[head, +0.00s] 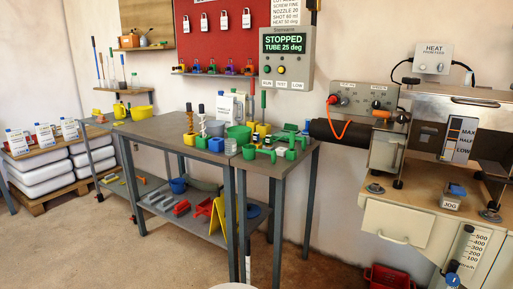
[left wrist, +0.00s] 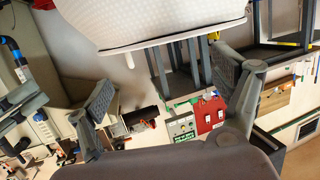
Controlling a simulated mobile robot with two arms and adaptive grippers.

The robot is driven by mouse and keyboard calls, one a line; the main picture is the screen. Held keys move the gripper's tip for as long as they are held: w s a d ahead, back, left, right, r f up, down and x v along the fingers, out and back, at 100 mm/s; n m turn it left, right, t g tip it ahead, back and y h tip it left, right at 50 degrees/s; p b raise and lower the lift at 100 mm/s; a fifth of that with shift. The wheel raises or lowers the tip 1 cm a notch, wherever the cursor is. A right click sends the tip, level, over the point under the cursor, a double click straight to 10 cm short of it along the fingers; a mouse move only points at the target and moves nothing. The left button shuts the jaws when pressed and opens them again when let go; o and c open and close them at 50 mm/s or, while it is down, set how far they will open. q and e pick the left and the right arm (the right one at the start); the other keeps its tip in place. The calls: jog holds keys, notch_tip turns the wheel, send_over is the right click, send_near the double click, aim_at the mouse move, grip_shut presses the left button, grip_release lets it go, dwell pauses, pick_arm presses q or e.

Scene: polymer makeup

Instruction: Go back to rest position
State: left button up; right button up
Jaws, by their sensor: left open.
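My left gripper (left wrist: 167,78) shows in the left wrist view with its two grey fingers spread wide apart. It is open, and nothing is between the fingertips. The room appears upside down behind it, with the red board (left wrist: 210,113) and the control box (left wrist: 181,128) in the distance. Neither gripper shows in the head view, and my right gripper is in neither view.
A grey workbench (head: 165,128) with colored parts stands ahead. A machine on a pale cabinet (head: 395,221) is at the right, with a red crate (head: 388,279) low beside it. White sacks (head: 45,178) lie on a pallet at the left. Floor between is clear.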

pick_arm(q)
jog(key=s+a+f+g+y+p, duration=0.1)
jog(key=s+a+f+g+p, duration=0.2)
jog(key=s, duration=0.9)
jog(key=s+a+f+g+y+p, duration=0.1)
jog(key=s+a+f+g+p, duration=0.3)
jog(key=s, duration=0.8)
jog(key=s+a+f+g+y+p, duration=0.2)
jog(key=s+f+g+p, duration=0.5)
jog(key=s, duration=0.5)
jog(key=shift+a+f+n, duration=0.25)
jog(key=shift+a+n, duration=0.05)
jog(key=shift+a, duration=0.5)
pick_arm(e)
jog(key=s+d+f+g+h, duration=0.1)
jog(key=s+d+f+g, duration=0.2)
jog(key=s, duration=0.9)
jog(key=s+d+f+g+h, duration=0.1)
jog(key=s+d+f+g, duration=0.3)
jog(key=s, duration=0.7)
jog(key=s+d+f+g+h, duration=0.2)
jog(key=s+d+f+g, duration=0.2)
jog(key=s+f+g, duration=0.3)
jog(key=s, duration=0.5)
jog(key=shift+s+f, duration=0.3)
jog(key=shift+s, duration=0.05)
